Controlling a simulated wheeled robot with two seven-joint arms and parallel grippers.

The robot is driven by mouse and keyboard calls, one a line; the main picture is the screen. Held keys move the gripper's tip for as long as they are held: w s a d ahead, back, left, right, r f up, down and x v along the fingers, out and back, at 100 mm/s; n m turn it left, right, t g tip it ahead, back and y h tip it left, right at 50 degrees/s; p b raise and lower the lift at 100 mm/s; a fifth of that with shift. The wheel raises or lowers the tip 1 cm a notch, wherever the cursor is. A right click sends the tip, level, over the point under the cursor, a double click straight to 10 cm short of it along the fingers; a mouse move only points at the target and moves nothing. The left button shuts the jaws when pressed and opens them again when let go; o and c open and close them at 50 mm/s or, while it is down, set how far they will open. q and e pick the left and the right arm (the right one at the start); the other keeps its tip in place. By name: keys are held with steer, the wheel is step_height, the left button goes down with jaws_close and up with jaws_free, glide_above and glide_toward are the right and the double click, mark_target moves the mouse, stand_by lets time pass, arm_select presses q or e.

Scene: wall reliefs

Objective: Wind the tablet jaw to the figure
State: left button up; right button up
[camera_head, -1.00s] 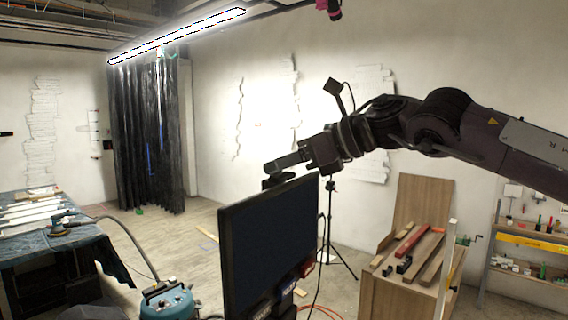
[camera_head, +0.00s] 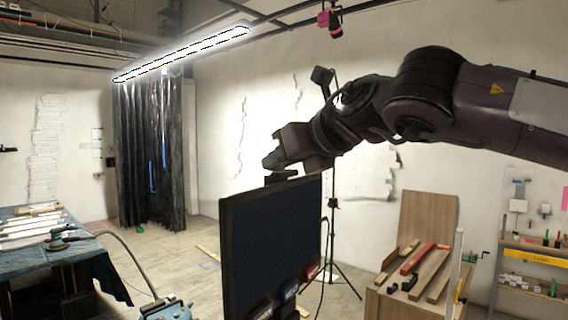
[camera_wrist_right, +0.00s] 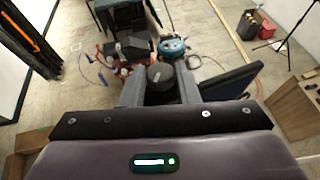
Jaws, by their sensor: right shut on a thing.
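In the head view my right gripper (camera_head: 280,163) reaches in from the right, at the top edge of a dark upright panel (camera_head: 270,240). In the right wrist view my right gripper (camera_wrist_right: 160,85) is shut on a dark round knob (camera_wrist_right: 160,74) between its two fingers. The dark panel (camera_wrist_right: 231,82) shows tilted just right of the fingers there. The knob is mostly hidden by the gripper in the head view. I cannot make out the tablet jaw or the figure for certain. My left gripper is in neither view.
A wooden bench (camera_head: 412,302) with bars and tools on it stands right of the panel. A black tripod (camera_head: 331,240) is behind the panel. A cloth-covered table (camera_head: 50,262) is at left, with a blue machine (camera_head: 168,309) beside it. Pale reliefs (camera_head: 47,140) show on the walls.

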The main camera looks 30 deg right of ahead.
steer(key=shift+r, duration=0.1)
stand_by(0.3)
steer(key=o, duration=1)
steer(key=shift+s+b, duration=0.3)
steer(key=b+v, duration=0.2)
steer(key=v, duration=0.5)
steer(key=shift+b, duration=0.4)
